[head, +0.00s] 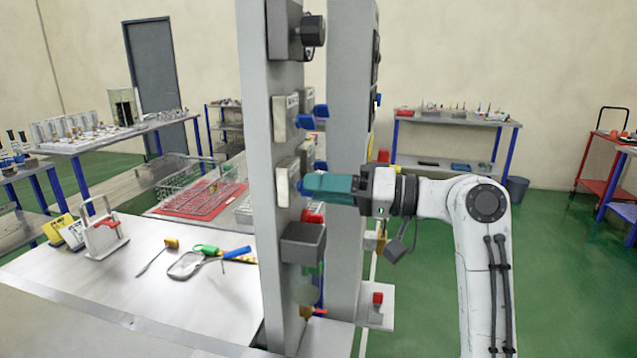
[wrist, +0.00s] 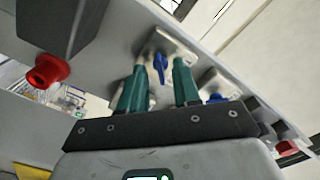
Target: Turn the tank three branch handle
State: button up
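My gripper (head: 308,185) reaches in from the right to the grey upright panel (head: 262,225). Its two teal fingers stand apart in the wrist view (wrist: 160,70). A small blue handle (wrist: 160,62) on a pale plate lies between the fingertips, with a gap on both sides. In the head view that plate (head: 284,182) is at the fingertips, and the fingers mostly hide its handle. Another blue handle (head: 307,122) sits on a plate just above; a further blue handle (wrist: 215,98) shows right of the fingers. I cannot read which is tank three's.
A grey box (head: 303,243) and a red knob (head: 312,217) stick out just below my gripper; a red knob (wrist: 48,70) also shows in the wrist view. A black knob (head: 313,30) is high on the panel. A white table (head: 210,300) with tools stands left.

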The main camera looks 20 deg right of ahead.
jog(key=shift+w+a, duration=0.3)
jog(key=shift+a, duration=0.1)
grip_shut()
